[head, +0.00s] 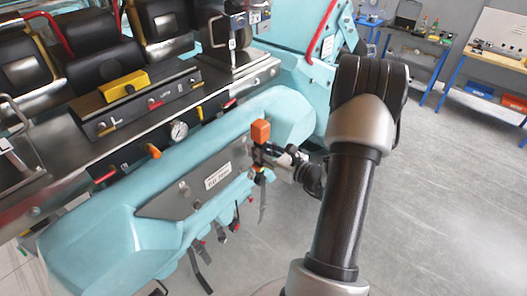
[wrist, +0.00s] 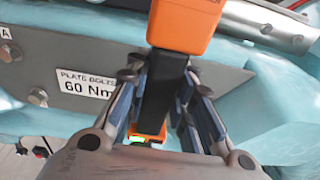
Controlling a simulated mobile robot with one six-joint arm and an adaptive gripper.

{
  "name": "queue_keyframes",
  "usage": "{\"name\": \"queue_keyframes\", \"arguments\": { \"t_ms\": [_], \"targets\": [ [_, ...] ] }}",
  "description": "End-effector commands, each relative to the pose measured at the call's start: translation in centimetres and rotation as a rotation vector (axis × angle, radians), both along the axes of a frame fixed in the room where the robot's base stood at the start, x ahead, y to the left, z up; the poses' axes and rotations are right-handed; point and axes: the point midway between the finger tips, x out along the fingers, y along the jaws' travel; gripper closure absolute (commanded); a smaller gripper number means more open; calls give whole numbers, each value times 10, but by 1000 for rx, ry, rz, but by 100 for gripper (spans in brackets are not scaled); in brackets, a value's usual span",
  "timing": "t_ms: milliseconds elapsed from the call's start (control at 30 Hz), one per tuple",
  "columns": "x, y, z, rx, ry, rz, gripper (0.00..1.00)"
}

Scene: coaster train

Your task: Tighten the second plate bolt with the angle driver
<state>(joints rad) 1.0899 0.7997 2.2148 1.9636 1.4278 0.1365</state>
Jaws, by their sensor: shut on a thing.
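The angle driver (head: 261,131) has an orange block at its top; in the wrist view the orange block (wrist: 183,25) continues into a black grip. My gripper (head: 268,162) is shut around that black grip; its fingers (wrist: 163,95) press from both sides. A lower orange part with a small green light shows below the fingers. The grey plate (head: 165,203) is on the turquoise car body, with bolt heads (wrist: 37,97) left of the label (wrist: 88,84) reading 60 Nm. The driver's working tip and any contact with a bolt are hidden.
Blue-legged benches (head: 408,45) stand at the back right. The grey floor at right is clear.

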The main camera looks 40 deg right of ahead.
Motion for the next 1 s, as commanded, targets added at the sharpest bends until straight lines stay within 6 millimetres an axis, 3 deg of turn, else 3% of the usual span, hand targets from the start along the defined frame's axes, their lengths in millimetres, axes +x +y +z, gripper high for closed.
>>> {"name": "queue_keyframes", "arguments": {
  "t_ms": [1000],
  "targets": [
    [11, 0, 3, -3, -6, 1, 100]
  ]
}}
